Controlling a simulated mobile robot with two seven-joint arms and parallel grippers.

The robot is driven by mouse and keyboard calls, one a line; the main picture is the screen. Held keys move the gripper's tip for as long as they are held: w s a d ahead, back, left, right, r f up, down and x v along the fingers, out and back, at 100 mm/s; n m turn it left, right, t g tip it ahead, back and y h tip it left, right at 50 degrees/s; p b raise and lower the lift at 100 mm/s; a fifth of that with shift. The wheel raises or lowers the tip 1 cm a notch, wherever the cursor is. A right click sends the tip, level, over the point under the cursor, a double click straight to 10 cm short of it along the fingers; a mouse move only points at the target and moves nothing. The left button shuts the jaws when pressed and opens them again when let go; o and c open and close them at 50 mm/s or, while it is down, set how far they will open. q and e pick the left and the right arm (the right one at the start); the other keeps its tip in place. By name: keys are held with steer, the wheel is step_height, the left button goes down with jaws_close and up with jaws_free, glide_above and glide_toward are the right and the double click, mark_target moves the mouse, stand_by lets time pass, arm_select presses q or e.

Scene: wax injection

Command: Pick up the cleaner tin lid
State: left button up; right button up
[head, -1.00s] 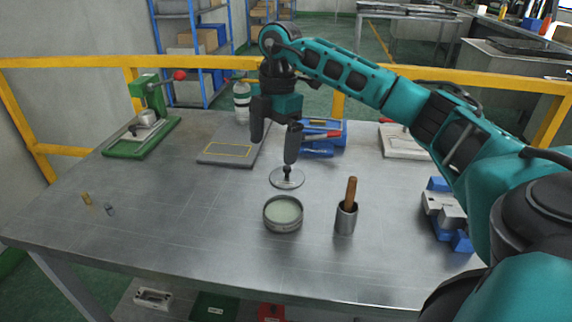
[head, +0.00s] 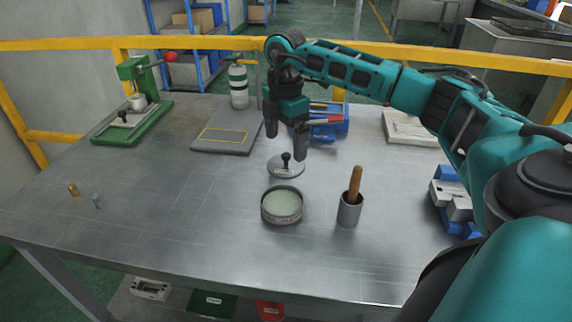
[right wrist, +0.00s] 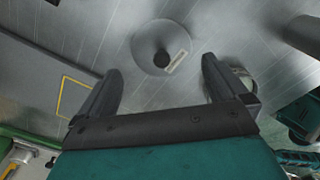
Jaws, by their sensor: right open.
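The cleaner tin lid (head: 285,169) is a flat grey disc with a black knob, lying on the metal table behind the open tin. The open tin (head: 282,206) holds pale green stuff. My right gripper (head: 287,146) is open and empty, above the lid and close to its knob. In the right wrist view the lid (right wrist: 161,47) lies beyond the fingertips of the gripper (right wrist: 160,72), between their lines and apart from them. My left gripper is not in view.
A grey cup with a wooden-handled tool (head: 349,208) stands right of the tin. A blue box with tools (head: 328,122) is behind the gripper. A grey board (head: 225,145) and green press (head: 132,115) are at left.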

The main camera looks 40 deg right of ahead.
mark_target(286, 154)
step_height(286, 154, down, 5)
steer(key=shift+s+r, duration=0.1)
steer(key=shift+r, duration=0.05)
steer(key=c, duration=0.8)
